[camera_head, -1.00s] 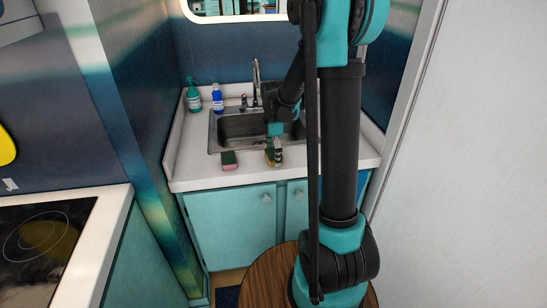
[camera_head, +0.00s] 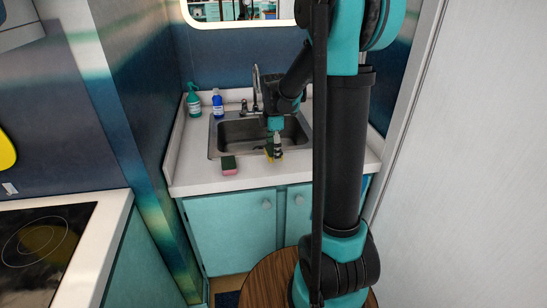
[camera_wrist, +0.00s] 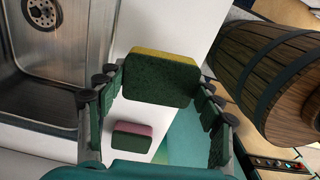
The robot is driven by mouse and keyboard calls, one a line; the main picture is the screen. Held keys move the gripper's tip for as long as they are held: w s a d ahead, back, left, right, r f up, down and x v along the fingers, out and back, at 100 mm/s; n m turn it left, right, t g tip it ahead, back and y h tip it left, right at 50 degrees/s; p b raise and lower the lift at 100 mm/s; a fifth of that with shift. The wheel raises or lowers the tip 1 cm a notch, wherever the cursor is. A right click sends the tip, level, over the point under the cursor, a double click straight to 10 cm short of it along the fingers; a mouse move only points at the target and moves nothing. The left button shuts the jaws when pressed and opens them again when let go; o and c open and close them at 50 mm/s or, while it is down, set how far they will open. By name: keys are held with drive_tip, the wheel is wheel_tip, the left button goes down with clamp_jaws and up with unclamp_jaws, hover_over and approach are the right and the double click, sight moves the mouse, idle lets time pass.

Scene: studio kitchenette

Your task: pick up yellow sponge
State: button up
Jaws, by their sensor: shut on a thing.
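The yellow sponge (camera_wrist: 160,78) has a dark green scrubbing face and a yellow layer along its top edge in the wrist view. It sits between the two fingers of my gripper (camera_wrist: 163,98), which is shut on it. In the head view my gripper (camera_head: 274,150) is at the front edge of the sink. Only a little yellow of the sponge shows there beside the fingers. The sponge appears to be just above the counter, though the exact gap is hard to tell.
A pink and green sponge (camera_head: 229,165) lies on the white counter (camera_head: 196,177) to the left. A metal sink (camera_head: 228,133) with a faucet (camera_head: 256,88) is behind. A green spray bottle (camera_head: 193,100) and blue bottle (camera_head: 217,102) stand back left. A wooden barrel (camera_wrist: 265,75) shows at right.

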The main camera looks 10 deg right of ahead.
wheel_tip(320, 180, up, 16)
drive_tip(key=shift+o, duration=0.2)
drive_tip(key=c, duration=0.4)
drive_tip(key=shift+o, duration=0.2)
drive_tip(key=shift+f, duration=0.1)
idle(0.8)
